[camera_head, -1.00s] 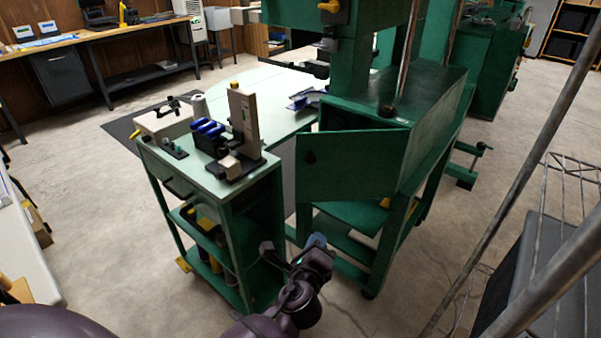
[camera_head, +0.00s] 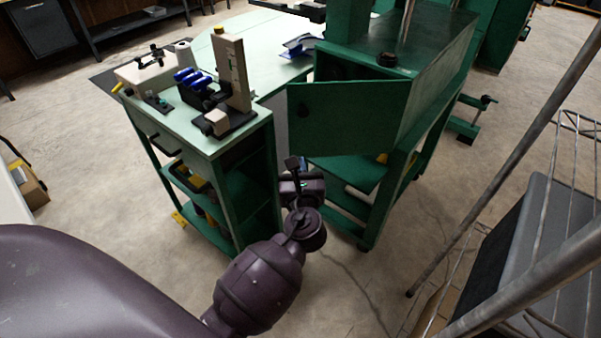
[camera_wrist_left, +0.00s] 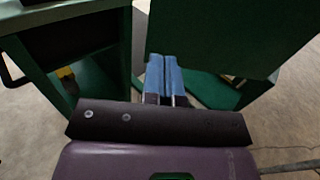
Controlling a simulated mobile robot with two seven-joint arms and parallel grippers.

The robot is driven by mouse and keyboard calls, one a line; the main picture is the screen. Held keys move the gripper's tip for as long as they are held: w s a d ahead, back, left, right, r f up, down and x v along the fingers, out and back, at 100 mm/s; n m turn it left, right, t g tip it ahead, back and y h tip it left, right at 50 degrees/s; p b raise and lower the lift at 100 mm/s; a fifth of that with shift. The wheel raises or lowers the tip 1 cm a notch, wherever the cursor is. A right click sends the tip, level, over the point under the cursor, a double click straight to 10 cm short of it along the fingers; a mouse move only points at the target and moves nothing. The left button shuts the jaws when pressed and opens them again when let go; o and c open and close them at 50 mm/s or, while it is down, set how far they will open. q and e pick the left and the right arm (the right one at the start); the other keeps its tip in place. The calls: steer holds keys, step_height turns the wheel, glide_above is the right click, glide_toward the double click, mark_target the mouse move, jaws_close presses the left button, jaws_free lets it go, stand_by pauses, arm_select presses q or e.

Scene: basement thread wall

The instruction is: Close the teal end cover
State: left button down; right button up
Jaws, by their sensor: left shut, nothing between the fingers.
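The teal end cover (camera_head: 345,118) is a dark green hinged panel on the end of the green machine (camera_head: 440,50). It stands ajar, swung out from the dark opening behind it, with a small dark knob near its left edge. In the left wrist view the green panel at upper right (camera_wrist_left: 225,35) appears to be the cover. My left gripper (camera_wrist_left: 163,65) has its two blue fingers shut together with nothing between them. It is low between the cart and the machine, below the cover's left part, and I see no contact. My right gripper is not in view.
A green cart (camera_head: 200,145) with a clamp fixture, blue-handled tools and loaded shelves stands close on the left. A wire rack with a grey bin (camera_head: 500,245) and a metal pole is on the right. Open concrete floor lies between the machine and the rack.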

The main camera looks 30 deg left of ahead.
mark_target(295, 132)
arm_select(q)
steer(key=b+x, duration=0.1)
steer(key=x, duration=0.7)
steer(key=shift+w+f, duration=0.1)
steer(key=shift+f, duration=0.05)
steer(key=shift+w+a, duration=0.4)
steer(key=shift+w, duration=0.1)
steer(key=shift+w+a+r+m+h, duration=0.3)
steer(key=shift+w+a+r+h, duration=0.1)
steer(key=shift+w+a, duration=0.1)
steer(key=w+a+h, duration=0.1)
steer(key=w+a+m+t+h, duration=0.1)
steer(key=w, duration=0.1)
steer(key=w+a+m+t+h+p, duration=0.1)
steer(key=shift+w, duration=0.4)
steer(key=w+a+m+h+b, duration=0.1)
steer(key=w+h, duration=0.1)
steer(key=w, duration=0.3)
steer(key=w+a+m+t+h+b, duration=0.1)
steer(key=w+m+h, duration=0.1)
steer(key=w, duration=0.3)
steer(key=shift+w+a+f+h, duration=0.25)
steer(key=shift+w+a+h, duration=0.1)
steer(key=shift+h, duration=0.15)
